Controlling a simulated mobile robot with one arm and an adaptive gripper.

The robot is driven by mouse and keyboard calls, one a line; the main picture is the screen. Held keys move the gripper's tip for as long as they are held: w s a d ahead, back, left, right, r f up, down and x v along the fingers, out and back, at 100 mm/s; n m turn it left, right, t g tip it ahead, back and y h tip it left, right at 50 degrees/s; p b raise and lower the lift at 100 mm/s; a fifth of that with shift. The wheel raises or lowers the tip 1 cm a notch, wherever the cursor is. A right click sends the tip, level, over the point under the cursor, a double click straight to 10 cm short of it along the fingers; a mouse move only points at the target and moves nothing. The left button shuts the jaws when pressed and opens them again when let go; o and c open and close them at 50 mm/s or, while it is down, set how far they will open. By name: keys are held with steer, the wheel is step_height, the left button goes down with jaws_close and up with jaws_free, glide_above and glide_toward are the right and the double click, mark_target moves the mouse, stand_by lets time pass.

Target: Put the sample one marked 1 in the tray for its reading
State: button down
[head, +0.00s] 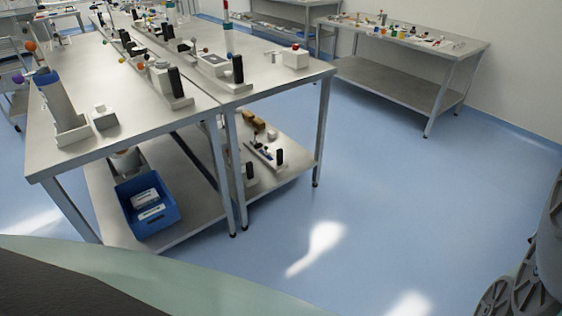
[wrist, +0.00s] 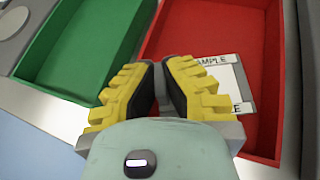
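A white sample (wrist: 232,78) with black lettering reading "SAMPLE" lies in the red tray, right of the fingers. The right finger covers part of it, so I cannot read a number on it. A green tray (wrist: 85,45) stands to the left and looks empty where it shows. The head view does not show my gripper or these trays.
In the head view, metal tables (head: 150,118) carry several instruments. A blue bin (head: 165,217) with white labelled boxes sits on a lower shelf. Another table (head: 440,45) with small items stands at the back right. The blue floor (head: 400,190) between is clear.

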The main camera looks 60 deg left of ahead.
steer(key=shift+a+f, duration=0.15)
steer(key=shift+f, duration=0.95)
steer(key=shift+f, duration=0.15)
steer(key=c, duration=1.1)
jaws_free()
steer(key=shift+c, duration=0.2)
